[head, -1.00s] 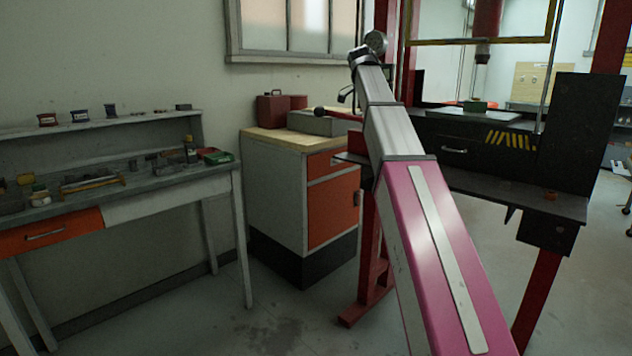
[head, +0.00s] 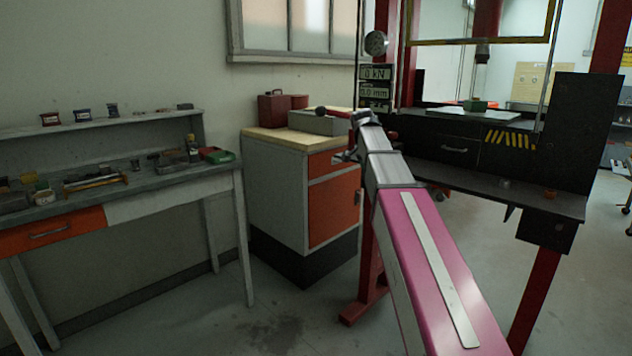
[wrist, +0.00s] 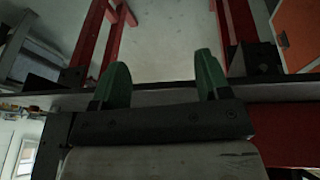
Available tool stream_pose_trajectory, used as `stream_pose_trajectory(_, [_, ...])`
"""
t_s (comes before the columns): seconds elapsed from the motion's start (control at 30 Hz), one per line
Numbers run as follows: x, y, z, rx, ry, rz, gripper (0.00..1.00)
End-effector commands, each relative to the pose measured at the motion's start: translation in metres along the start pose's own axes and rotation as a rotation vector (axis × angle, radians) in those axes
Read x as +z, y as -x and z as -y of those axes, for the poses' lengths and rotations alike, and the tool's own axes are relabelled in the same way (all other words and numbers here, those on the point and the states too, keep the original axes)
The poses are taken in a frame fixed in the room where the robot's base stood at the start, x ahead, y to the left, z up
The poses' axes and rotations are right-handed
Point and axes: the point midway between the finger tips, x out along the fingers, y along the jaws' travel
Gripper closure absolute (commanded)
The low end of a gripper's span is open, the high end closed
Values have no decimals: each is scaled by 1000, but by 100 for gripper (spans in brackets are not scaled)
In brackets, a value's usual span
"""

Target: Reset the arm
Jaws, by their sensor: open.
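My gripper (wrist: 161,76) shows in the wrist view with its two green fingers apart. Nothing is between them; pale floor and red posts show beyond. In the head view my pink and silver arm reaches up from the lower right. Its far end is in front of the red-framed press (head: 455,150), near the orange-fronted cabinet (head: 278,190). The gripper is small and unclear there. I cannot pick out a gate valve in either view.
A grey box (head: 318,123) and a red case (head: 273,108) stand on the cabinet. A cluttered workbench (head: 160,185) is at left. Floor between is clear.

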Motion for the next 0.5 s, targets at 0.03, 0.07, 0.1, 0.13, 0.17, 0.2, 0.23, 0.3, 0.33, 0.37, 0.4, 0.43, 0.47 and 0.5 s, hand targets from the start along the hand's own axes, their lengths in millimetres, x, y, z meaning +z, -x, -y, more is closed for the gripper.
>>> stream_pose_trajectory(0.03, [14, -24, -5, -2, 40, 13, 30])
stream_pose_trajectory(0.07, [19, -36, -6, -4, 65, 19, 30])
stream_pose_trajectory(0.1, [27, -52, -8, -9, 99, 26, 30])
stream_pose_trajectory(0.13, [32, -63, -9, -12, 124, 33, 30])
stream_pose_trajectory(0.17, [38, -75, -10, -16, 148, 40, 30])
stream_pose_trajectory(0.2, [46, -89, -13, -21, 181, 47, 30])
stream_pose_trajectory(0.23, [52, -101, -15, -24, 205, 54, 30])
stream_pose_trajectory(0.3, [67, -126, -20, -35, 261, 68, 30])
stream_pose_trajectory(0.33, [73, -136, -22, -40, 283, 73, 30])
stream_pose_trajectory(0.37, [80, -147, -24, -44, 308, 80, 30])
stream_pose_trajectory(0.4, [88, -160, -28, -52, 338, 88, 30])
stream_pose_trajectory(0.43, [95, -170, -31, -56, 361, 94, 30])
stream_pose_trajectory(0.47, [101, -180, -34, -61, 383, 100, 30])
stream_pose_trajectory(0.5, [110, -192, -38, -68, 413, 108, 30])
